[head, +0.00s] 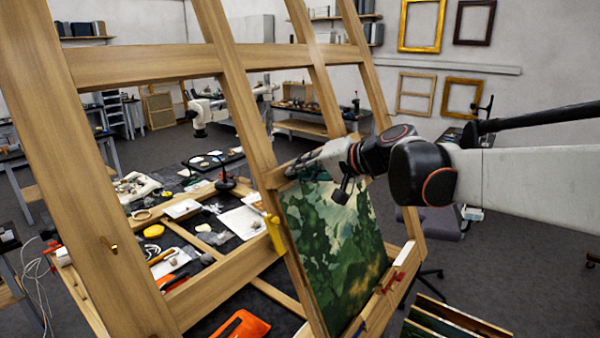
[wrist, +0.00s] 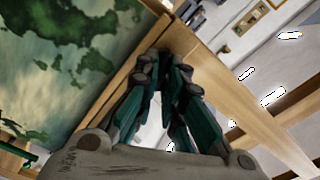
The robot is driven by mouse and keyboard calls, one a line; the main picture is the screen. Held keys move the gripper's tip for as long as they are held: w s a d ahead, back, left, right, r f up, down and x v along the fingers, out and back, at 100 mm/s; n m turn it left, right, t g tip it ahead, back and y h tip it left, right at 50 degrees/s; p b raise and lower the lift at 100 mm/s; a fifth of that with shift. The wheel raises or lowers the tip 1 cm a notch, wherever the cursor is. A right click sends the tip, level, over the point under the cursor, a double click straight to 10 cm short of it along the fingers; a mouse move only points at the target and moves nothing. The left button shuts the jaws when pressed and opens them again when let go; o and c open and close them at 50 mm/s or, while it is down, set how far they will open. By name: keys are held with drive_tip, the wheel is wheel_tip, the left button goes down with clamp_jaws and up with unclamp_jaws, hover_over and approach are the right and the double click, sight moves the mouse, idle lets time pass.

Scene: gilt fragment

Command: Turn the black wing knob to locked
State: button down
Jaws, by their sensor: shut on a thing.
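My gripper (head: 303,166) reaches in from the right to the upper edge of the green landscape painting (head: 335,245), against the wooden easel. In the wrist view my gripper (wrist: 165,72) has its two dark green fingers converging at the wooden bar (wrist: 180,42) beside the painting (wrist: 60,60). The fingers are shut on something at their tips. The black wing knob itself cannot be made out; it is probably hidden between or behind the fingertips, so I cannot tell its angle.
The large wooden easel frame (head: 140,68) fills the left and middle, with posts close around my gripper. Behind it a worktable holds pale trays (head: 243,222) and tools. A yellow clamp (head: 274,233) and red clamp (head: 392,282) sit on the easel.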

drive_tip(key=m, duration=0.5)
drive_tip(key=shift+f+b, duration=0.15)
drive_tip(key=shift+b, duration=0.25)
drive_tip(key=shift+m, duration=0.3)
drive_tip(key=c, duration=1.7)
unclamp_jaws()
drive_tip(key=shift+d, duration=0.1)
drive_tip(key=v, duration=1.2)
